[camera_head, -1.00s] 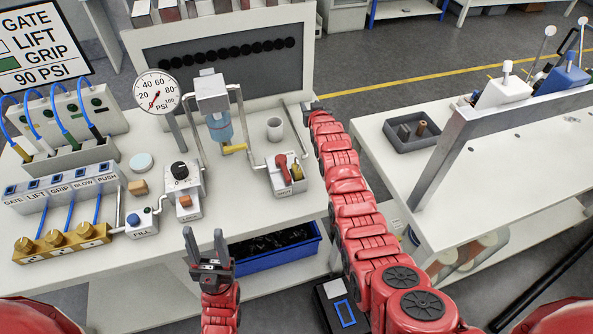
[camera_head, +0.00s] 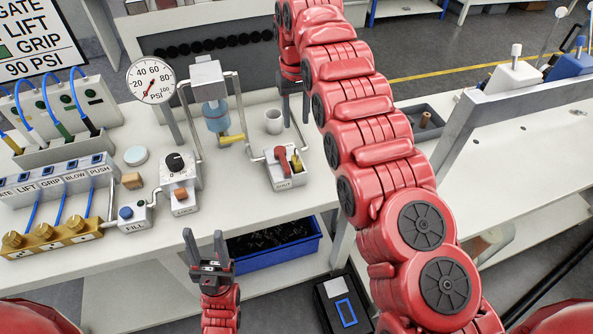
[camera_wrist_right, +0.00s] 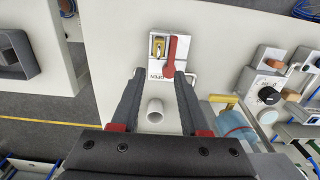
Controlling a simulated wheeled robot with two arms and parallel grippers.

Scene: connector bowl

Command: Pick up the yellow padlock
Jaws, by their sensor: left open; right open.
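The small yellow padlock (camera_head: 296,163) is on the white lockout box (camera_head: 286,183), beside its red lever (camera_head: 282,159). In the right wrist view the padlock (camera_wrist_right: 158,45) is ahead of the fingertips, near the top, left of the lever (camera_wrist_right: 170,58). My right gripper (camera_head: 293,113) is open and empty, pointing down above the bench just behind the box; its fingers (camera_wrist_right: 160,78) are apart with nothing between their tips. My left gripper (camera_head: 205,240) is open and empty in front of the bench's front edge.
A white cup (camera_head: 273,121) stands behind the box, close to the right gripper. A blue filter bowl with a yellow handle (camera_head: 231,139) is to the left. A blue bin (camera_head: 275,246) sits below the bench. A dark tray (camera_head: 424,125) is on the right bench.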

